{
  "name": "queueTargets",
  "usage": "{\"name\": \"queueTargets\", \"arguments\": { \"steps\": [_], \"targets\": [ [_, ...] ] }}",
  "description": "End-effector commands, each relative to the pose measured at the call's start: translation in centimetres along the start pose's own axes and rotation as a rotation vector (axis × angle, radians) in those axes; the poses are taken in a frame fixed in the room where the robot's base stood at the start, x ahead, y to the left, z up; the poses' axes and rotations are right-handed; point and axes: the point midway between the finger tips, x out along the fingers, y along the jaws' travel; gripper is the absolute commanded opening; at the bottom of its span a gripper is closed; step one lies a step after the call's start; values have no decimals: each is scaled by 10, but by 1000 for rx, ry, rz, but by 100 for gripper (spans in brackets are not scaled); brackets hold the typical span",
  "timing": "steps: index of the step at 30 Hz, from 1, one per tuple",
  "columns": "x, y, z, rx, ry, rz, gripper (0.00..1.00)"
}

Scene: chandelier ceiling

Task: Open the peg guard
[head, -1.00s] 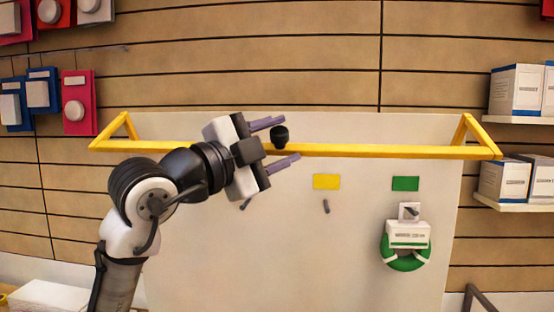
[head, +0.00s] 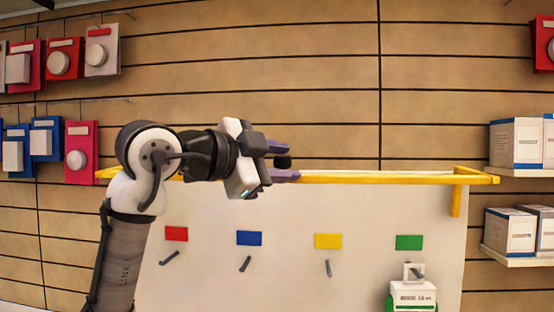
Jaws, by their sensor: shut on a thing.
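The peg guard is a yellow frame (head: 390,179) with a long front bar across the top of a white panel (head: 350,275). A short yellow piece hangs below it at the right end. The bar's left part is hidden behind my arm. A small black knob (head: 283,162) sits on the bar. My gripper (head: 286,161), coming from the left, is shut on the knob, with one purple finger above and one below it.
Red, blue, yellow (head: 328,241) and green (head: 408,242) labels line the panel, with pegs below. A white boxed item (head: 413,296) hangs under the green label. Shelves with boxes (head: 517,142) stand right; packaged goods (head: 80,152) hang left.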

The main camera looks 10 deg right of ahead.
Motion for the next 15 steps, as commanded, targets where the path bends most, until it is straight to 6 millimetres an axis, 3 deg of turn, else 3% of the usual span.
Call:
{"name": "queueTargets", "arguments": {
  "steps": [1,9,10,12,15],
  "targets": [
    [9,2,10,-16,-19,14,0],
    [9,2,10,-15,-19,13,0],
    [9,2,10,-15,-19,13,40],
    [9,2,10,-15,-19,13,49],
    [9,2,10,-14,-19,13,49]
  ]
}}
